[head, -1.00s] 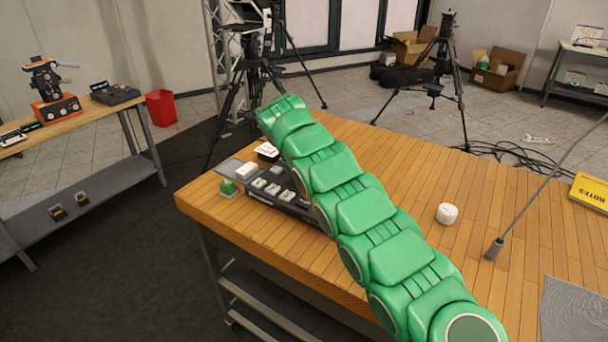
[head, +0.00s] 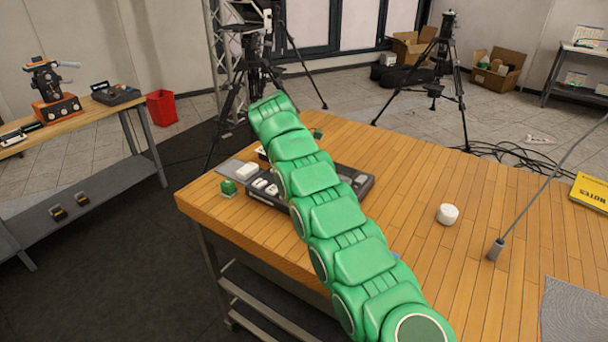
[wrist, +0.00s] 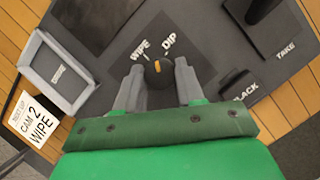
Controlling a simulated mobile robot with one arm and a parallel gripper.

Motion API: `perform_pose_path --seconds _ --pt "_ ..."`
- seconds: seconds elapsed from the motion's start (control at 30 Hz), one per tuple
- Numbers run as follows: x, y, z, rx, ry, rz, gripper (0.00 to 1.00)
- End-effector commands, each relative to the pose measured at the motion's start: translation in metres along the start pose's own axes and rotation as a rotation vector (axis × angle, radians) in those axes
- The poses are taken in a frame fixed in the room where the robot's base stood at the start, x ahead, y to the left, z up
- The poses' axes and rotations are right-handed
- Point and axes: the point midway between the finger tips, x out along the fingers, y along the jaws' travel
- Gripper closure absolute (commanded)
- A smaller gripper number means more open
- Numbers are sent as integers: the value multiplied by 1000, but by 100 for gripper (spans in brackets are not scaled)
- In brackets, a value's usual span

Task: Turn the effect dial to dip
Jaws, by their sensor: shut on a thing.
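The effect dial (wrist: 156,76) is a small dark knob with an orange pointer mark, on a dark grey panel (wrist: 200,25) in the wrist view. White labels WIPE and DIP sit above it, to the left and right. The orange mark faces up toward the gap between the labels; I cannot tell exactly which it favours. My gripper (wrist: 159,70) is shut on the dial, one grey finger on each side. In the head view the panel (head: 362,184) lies on the wooden table, partly covered by my green arm, which hides the dial and gripper.
A card reading CAM 2 WIPE (wrist: 35,118) and a light grey tray (wrist: 48,98) lie left of the dial. A black lever (wrist: 262,12) and BLACK and TAKE labels are at right. A white object (head: 447,214) stands on the table (head: 410,250), with clear wood around it.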

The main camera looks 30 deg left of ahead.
Motion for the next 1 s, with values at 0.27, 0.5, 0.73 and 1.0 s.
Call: perform_pose_path --seconds 0.27,0.5,0.73,1.0 --pt "0 0 0 35 0 -14 93" --pt "0 0 0 45 0 -21 93" --pt "1 0 0 46 0 -23 93" --pt "1 0 0 46 0 -22 47"
